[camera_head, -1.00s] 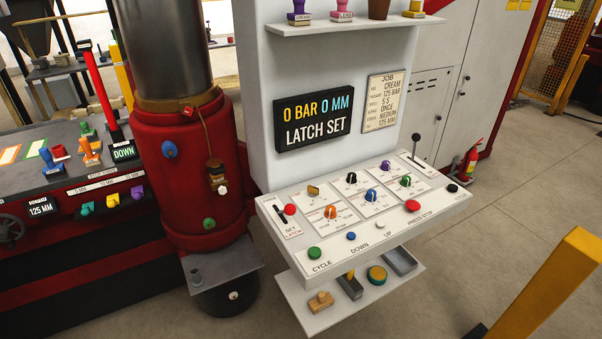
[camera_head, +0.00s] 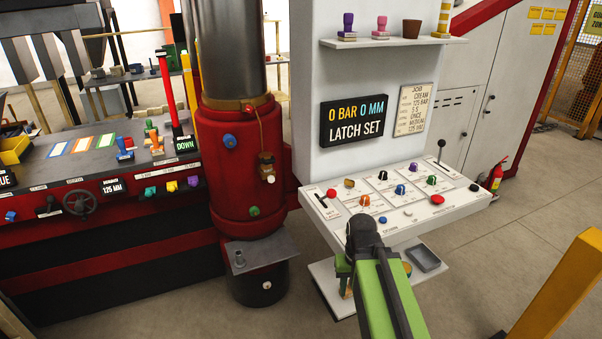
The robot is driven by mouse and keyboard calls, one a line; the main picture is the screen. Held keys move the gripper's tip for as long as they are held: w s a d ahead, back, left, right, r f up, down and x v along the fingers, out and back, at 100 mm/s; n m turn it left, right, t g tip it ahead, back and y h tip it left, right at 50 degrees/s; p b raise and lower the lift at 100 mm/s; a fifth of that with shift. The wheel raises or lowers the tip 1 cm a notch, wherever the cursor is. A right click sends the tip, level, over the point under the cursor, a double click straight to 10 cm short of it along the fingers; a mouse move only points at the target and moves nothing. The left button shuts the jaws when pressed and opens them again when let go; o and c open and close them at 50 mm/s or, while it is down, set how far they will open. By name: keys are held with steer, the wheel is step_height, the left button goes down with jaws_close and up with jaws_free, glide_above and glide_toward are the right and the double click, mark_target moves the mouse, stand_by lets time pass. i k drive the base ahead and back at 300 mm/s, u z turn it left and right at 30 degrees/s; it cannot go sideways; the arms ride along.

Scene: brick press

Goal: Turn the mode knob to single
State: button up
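The sloped white control panel (camera_head: 462,204) carries several small knobs. A brass knob (camera_head: 349,183), a black knob (camera_head: 382,175) and a purple knob (camera_head: 415,167) form the back row. An orange knob (camera_head: 365,200), a blue knob (camera_head: 400,189) and a green knob (camera_head: 432,180) form the front row. Their labels are too small to read, so I cannot tell which is the mode knob or its setting. My green arm rises from the bottom, with its dark joint in front of the panel's front edge. My gripper cannot be made out.
The display (camera_head: 356,122) reads 0 BAR 0 MM, LATCH SET. A red-handled slider (camera_head: 331,193) is at the panel's left and a black lever (camera_head: 440,150) at its right. A red cylinder (camera_head: 240,180) stands left. A yellow post (camera_head: 560,285) stands right. Floor between is open.

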mark_target(383, 174)
steer(key=z, duration=1)
steer(key=k, duration=0.1)
steer(key=u, duration=1.85)
steer(key=i, duration=1)
steer(key=u, duration=0.35)
